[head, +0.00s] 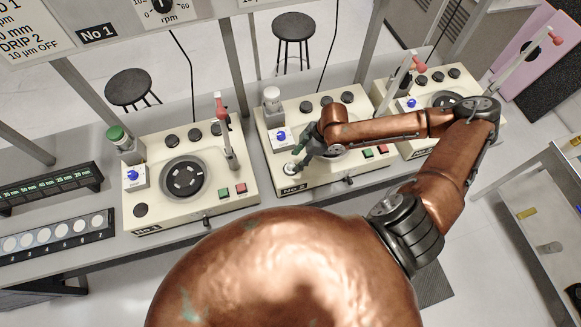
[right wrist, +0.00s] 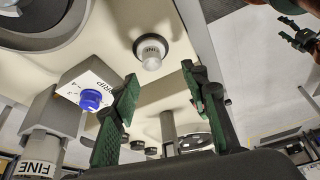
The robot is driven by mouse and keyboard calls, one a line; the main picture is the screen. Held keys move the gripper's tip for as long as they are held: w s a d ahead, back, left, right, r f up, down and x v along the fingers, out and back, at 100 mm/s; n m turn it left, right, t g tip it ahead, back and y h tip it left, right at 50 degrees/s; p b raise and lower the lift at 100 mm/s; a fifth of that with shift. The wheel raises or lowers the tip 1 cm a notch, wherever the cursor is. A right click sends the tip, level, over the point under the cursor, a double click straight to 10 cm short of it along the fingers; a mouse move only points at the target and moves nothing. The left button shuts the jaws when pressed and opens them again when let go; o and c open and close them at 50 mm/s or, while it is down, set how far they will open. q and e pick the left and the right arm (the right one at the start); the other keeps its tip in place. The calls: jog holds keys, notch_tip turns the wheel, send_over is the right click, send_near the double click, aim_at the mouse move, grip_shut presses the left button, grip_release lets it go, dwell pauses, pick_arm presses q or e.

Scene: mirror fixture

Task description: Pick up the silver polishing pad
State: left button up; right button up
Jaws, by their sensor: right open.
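The silver polishing pad (right wrist: 152,54) is a small silver knob-shaped piece with lettering on it. It sits on a dark round base at the front left corner of the No 2 machine (head: 345,177). In the head view the pad (head: 290,168) shows small, right by my fingertips. My right gripper (head: 297,163) is over that corner. In the right wrist view its two green-padded fingers (right wrist: 160,90) are apart, with nothing between them. The pad lies beyond the fingertips, seemingly untouched. Part of what looks like my left gripper (right wrist: 300,38) shows at the upper right; its jaw state is unclear.
A blue drip knob (right wrist: 91,99) on a white box is close to one finger. A silver cylinder (head: 271,97) stands behind it. The No 1 machine (head: 205,209) is to the left, and another machine (head: 432,104) to the right. Free floor lies in front of the bench.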

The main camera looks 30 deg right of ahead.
aim_at(290, 166)
jog(key=x, duration=0.5)
jog(key=w+p+x, duration=0.1)
jog(key=x, duration=0.1)
jog(key=shift+d+f, duration=0.15)
jog(key=shift+d, duration=0.15)
jog(key=shift+s, duration=0.1)
grip_shut()
